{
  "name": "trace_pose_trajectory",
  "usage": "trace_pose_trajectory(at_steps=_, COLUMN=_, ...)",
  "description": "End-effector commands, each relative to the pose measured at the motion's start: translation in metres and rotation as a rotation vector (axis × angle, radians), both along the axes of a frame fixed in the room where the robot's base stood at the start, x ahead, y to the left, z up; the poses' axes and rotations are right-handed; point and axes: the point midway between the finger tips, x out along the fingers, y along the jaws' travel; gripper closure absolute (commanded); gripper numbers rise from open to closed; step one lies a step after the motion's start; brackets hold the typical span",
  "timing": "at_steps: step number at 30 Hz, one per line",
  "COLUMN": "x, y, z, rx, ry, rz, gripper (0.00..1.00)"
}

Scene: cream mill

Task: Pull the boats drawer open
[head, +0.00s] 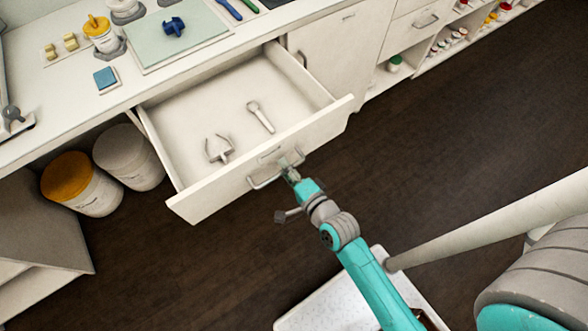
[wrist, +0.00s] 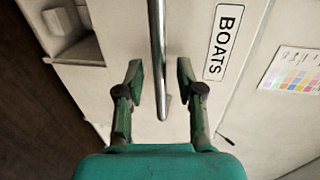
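The boats drawer (head: 205,195) stands pulled well out of the white counter in the head view. Its bar handle (head: 262,181) is on the front, and the handle also shows upright in the wrist view (wrist: 157,50). A "BOATS" label (wrist: 223,42) is beside the handle. My gripper (head: 290,172) is at the handle. In the wrist view my gripper (wrist: 160,80) is open, with one finger on each side of the bar and a gap to both. A spanner-like tool (head: 261,117) and a forked metal piece (head: 218,150) lie inside the drawer.
A white tub (head: 129,158) and a yellow-lidded tub (head: 75,183) stand on the floor left of the drawer. A closed cabinet door (head: 335,55) is to the right. Dark floor (head: 440,130) is clear to the right.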

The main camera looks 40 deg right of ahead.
Motion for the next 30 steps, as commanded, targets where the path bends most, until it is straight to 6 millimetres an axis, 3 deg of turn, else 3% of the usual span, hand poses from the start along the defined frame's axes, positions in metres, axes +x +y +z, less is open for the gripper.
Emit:
trace_pose_trajectory(at_steps=16, x=-0.071, y=0.000, z=0.014, rx=0.003, ry=0.003, rz=-0.003, gripper=0.63)
trace_pose_trajectory(at_steps=30, x=-0.109, y=-0.001, z=0.022, rx=0.003, ry=0.002, rz=-0.003, gripper=0.63)
